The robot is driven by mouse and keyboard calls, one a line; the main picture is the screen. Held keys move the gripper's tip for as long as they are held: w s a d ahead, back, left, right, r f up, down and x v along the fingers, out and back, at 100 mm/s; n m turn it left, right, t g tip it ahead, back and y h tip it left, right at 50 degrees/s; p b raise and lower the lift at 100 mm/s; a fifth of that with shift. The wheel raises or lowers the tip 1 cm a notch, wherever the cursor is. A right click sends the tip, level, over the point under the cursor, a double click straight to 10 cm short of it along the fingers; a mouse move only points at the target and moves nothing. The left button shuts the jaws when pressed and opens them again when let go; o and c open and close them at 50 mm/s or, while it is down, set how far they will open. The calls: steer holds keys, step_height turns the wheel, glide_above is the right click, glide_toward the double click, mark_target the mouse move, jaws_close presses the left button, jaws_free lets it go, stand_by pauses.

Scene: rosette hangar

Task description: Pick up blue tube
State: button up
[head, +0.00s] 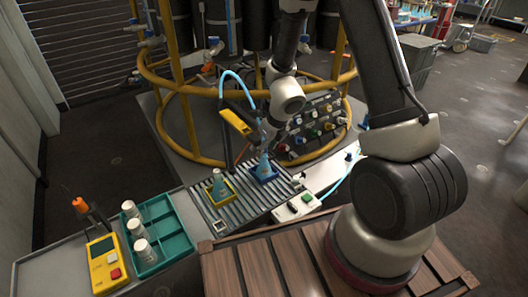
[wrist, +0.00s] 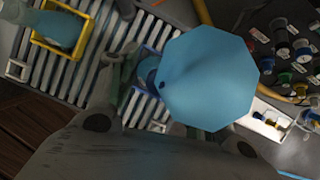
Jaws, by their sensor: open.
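A bluish, cone-shaped tube (head: 264,167) stands upright in a small blue holder (head: 267,179) on the roller table (head: 243,196). My gripper (head: 267,140) is open, pointing down just above the tube's top; I cannot tell whether its fingers reach around it. In the wrist view, a large light-blue eight-sided shape (wrist: 211,80) covers the middle and partly hides my gripper (wrist: 158,104). I cannot tell whether this shape is part of the tube or of the light-blue hose (head: 237,81). The blue holder (wrist: 148,84) shows behind it.
A similar tube (head: 218,186) stands in a yellow holder (head: 213,200) to the left. A black post with a yellow head (head: 236,121) stands close to my gripper. Yellow railing (head: 205,158) and a connector panel (head: 318,122) lie behind.

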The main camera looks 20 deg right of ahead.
steer(key=c, duration=1)
steer(key=shift+o, duration=0.2)
steer(key=shift+r, duration=0.2)
step_height(320, 180, up, 30)
steer(key=shift+r, duration=0.2)
stand_by(1.7)
